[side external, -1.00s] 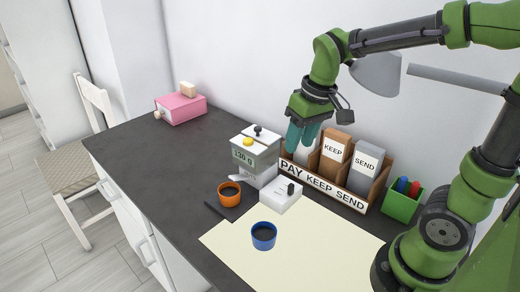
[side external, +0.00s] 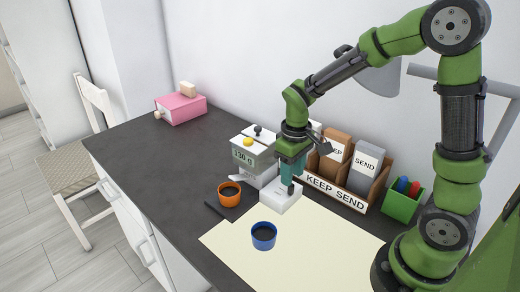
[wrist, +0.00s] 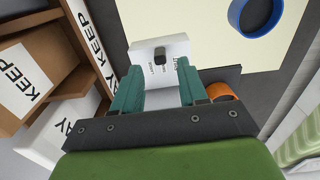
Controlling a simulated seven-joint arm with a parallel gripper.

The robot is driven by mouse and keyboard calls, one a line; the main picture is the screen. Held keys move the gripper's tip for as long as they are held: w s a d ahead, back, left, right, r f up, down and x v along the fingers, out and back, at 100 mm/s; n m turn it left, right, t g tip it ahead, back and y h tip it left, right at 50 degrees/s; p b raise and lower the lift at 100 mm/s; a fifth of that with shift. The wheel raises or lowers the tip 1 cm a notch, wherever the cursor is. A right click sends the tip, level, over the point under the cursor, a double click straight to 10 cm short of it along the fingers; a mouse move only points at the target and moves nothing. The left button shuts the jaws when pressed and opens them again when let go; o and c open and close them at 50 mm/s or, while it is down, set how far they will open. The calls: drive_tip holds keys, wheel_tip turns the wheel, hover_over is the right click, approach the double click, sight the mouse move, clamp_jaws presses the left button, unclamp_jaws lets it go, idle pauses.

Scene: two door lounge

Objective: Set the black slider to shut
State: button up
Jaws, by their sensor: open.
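The white box (side external: 275,203) with the black slider stands on the desk, at the edge of the cream mat. In the wrist view the box (wrist: 146,56) lies just beyond my fingertips, and the upright black slider (wrist: 160,55) shows on its top, between small dark labels too small to read. My gripper (side external: 289,182) points down low over the box in the side view, close to the slider. In the wrist view my gripper (wrist: 159,78) has its two teal fingers wide apart, with nothing between them. Whether a finger touches the slider I cannot tell.
A letter rack (side external: 335,192) stands right behind the box, and a scale (side external: 254,160) stands behind it to the left. An orange cup (side external: 229,195) and a blue cup (side external: 264,236) stand nearby. A green pen box (side external: 402,204) is at the right. The mat (side external: 318,250) in front is mostly clear.

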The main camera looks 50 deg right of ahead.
sight(291, 190)
drive_tip(key=shift+f, duration=2.4)
clamp_jaws()
